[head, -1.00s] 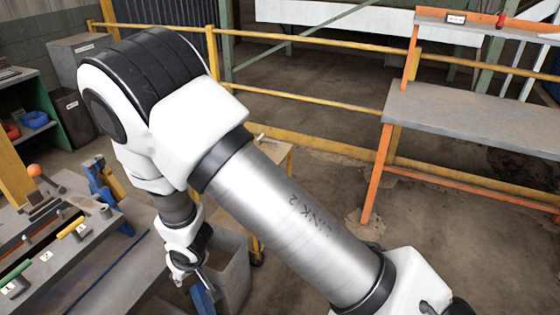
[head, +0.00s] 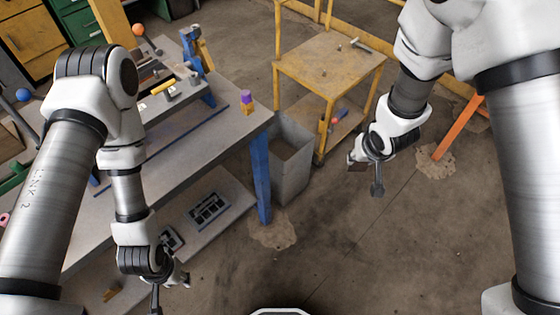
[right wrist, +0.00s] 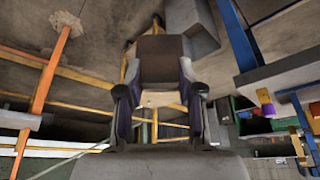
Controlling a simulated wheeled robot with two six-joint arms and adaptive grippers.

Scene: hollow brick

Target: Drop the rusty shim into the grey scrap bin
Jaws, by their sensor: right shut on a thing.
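The rusty shim (head: 357,166) is a small dark brown plate at my right gripper (head: 364,158) in the head view. In the right wrist view the shim (right wrist: 161,58) stands between the two fingers of the right gripper (right wrist: 160,88), which is shut on it. The grey scrap bin (head: 290,168) is an open-topped box on the floor beside the bench's blue leg. The right gripper and shim appear to the right of the bin, apart from its rim. My left gripper (head: 180,280) hangs low at the bottom left, its fingers too small to read.
The grey workbench (head: 225,125) carries tools and a purple-and-orange item (head: 247,101). Its lower shelf (head: 225,205) holds a dark tray (head: 208,210). A yellow cart (head: 305,75) stands behind the bin. Open floor (head: 340,250) lies in front and to the right.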

